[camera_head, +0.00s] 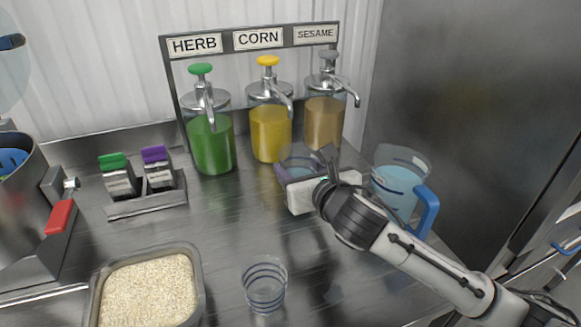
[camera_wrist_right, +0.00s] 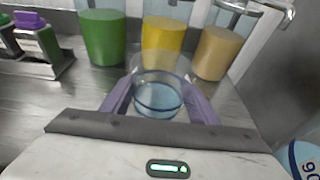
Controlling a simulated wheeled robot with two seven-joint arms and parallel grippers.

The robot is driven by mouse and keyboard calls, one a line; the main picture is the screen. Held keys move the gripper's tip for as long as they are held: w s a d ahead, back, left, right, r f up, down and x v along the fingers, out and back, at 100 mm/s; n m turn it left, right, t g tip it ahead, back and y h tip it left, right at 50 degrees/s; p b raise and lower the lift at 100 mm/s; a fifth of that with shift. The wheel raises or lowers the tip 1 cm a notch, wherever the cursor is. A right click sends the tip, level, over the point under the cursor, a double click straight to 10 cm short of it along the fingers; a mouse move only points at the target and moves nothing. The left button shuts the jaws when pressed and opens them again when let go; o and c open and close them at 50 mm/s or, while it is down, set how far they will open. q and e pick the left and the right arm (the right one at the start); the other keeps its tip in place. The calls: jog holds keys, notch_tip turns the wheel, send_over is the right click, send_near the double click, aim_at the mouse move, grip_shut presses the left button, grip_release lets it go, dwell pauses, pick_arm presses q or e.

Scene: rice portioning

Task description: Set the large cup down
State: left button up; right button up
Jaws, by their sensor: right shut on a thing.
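The large cup (camera_head: 299,153) is clear and sits between the fingers of my right gripper (camera_head: 304,172), in front of the corn and sesame dispensers. In the right wrist view the large cup (camera_wrist_right: 158,97) has blue rings and looks pale blue inside. The purple fingers of my right gripper (camera_wrist_right: 157,103) press on both its sides. The cup looks upright. Its lower part is hidden by the gripper, and I cannot tell whether its base touches the counter. My left gripper is out of view.
A blue-handled pitcher (camera_head: 399,181) stands close to the right of my gripper. Green, yellow and tan dispensers (camera_head: 211,146) stand behind. A smaller striped cup (camera_head: 265,287) and a grain tray (camera_head: 198,263) are in front. The middle counter (camera_head: 230,215) is clear.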

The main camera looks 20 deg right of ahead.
aim_at(292, 157)
jog(key=w, duration=0.5)
jog(key=shift+a, duration=0.1)
jog(key=shift+f, duration=1.7)
jog(key=shift+f, duration=0.1)
jog(key=o, duration=1.1)
jog(key=shift+f, duration=0.1)
jog(key=shift+s+r, duration=0.2)
jog(key=v, duration=1.1)
jog(key=shift+s+r, duration=0.1)
jog(key=shift+s, duration=0.2)
